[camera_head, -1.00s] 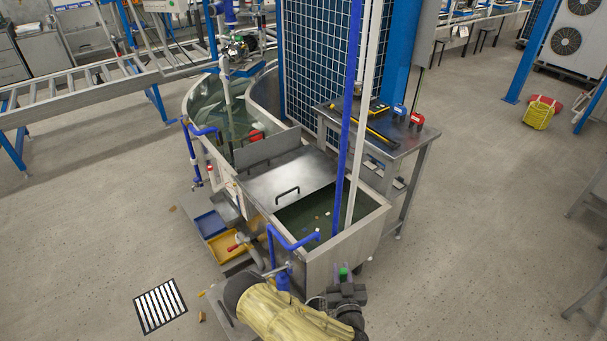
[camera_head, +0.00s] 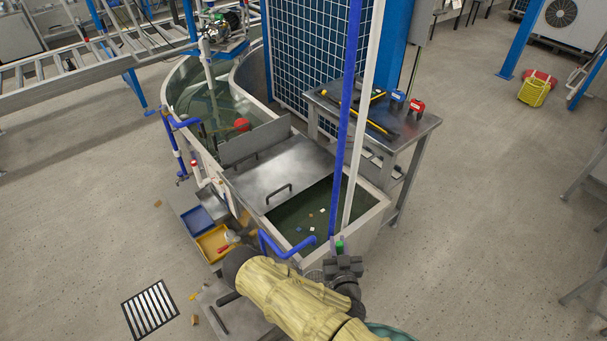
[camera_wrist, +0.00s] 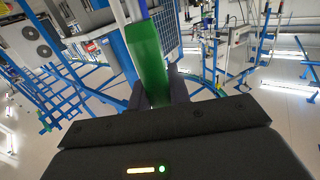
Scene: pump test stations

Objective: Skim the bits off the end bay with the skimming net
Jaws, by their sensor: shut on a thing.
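The end bay (camera_head: 283,217) is the open, dark green water at the near end of the steel tank. Several small bits, white, blue and orange, float there, among them a white bit (camera_head: 322,209) and an orange bit (camera_head: 310,215). My gripper (camera_head: 341,257) is at the tank's near right end, outside the bay's water in the picture. It is shut on a green grip (camera_wrist: 147,62), which stands up between the fingers in the wrist view and which I take for the skimming net's handle. I cannot make out the net's head.
A steel cover (camera_head: 275,175) closes the middle of the tank. A blue pole (camera_head: 346,110) and a white pole (camera_head: 362,110) rise beside the bay. A blue pipe (camera_head: 285,250) bends over the near rim. A steel table (camera_head: 415,128) with tools stands at right.

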